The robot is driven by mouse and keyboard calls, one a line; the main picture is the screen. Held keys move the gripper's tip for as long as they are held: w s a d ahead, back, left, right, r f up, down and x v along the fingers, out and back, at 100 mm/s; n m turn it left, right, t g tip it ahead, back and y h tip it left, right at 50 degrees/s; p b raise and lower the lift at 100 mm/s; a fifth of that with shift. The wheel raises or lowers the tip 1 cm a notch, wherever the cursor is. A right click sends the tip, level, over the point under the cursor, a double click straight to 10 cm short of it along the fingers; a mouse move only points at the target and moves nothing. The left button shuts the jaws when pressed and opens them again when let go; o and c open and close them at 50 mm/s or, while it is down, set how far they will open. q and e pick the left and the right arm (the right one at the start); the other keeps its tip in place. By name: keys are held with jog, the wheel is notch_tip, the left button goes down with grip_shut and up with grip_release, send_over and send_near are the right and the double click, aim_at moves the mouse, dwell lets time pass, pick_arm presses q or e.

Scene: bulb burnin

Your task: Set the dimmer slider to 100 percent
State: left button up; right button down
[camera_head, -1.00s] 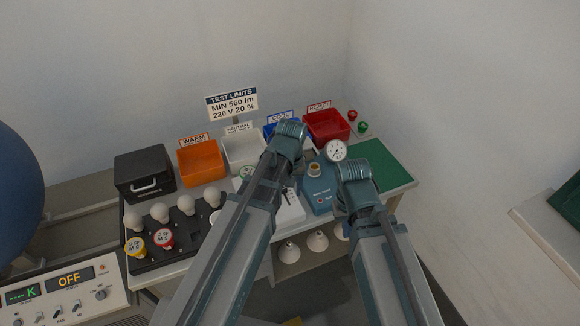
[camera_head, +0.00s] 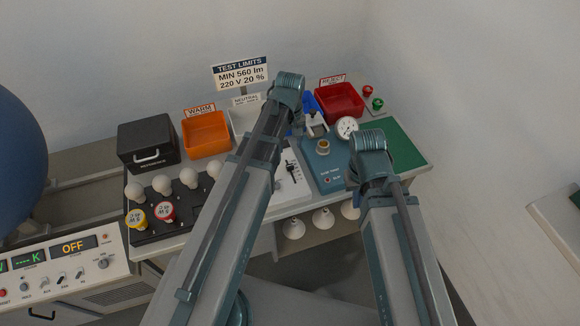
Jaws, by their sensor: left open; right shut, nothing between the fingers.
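The white dimmer panel (camera_head: 292,188) lies on the bench, just right of my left arm. Its dark slider knob (camera_head: 290,168) shows in a slot beside small scale marks. The marks are too small to read, so I cannot tell the setting. My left arm rises across the picture to a bent joint above the panel and covers the panel's left part.
The test base carries an empty-looking socket (camera_head: 323,147) and a round gauge (camera_head: 347,127). Orange (camera_head: 206,147) and red (camera_head: 340,110) bins stand behind. A black rack (camera_head: 150,233) with several bulbs is left. The display (camera_head: 73,248) reads OFF. A green mat (camera_head: 405,150) is bare.

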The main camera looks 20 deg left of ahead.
aim_at(290, 165)
pick_arm(q)
notch_tip(290, 165, down, 10)
jog(key=b, duration=0.9)
jog(key=shift+f, duration=0.15)
grip_shut()
dwell(0.9)
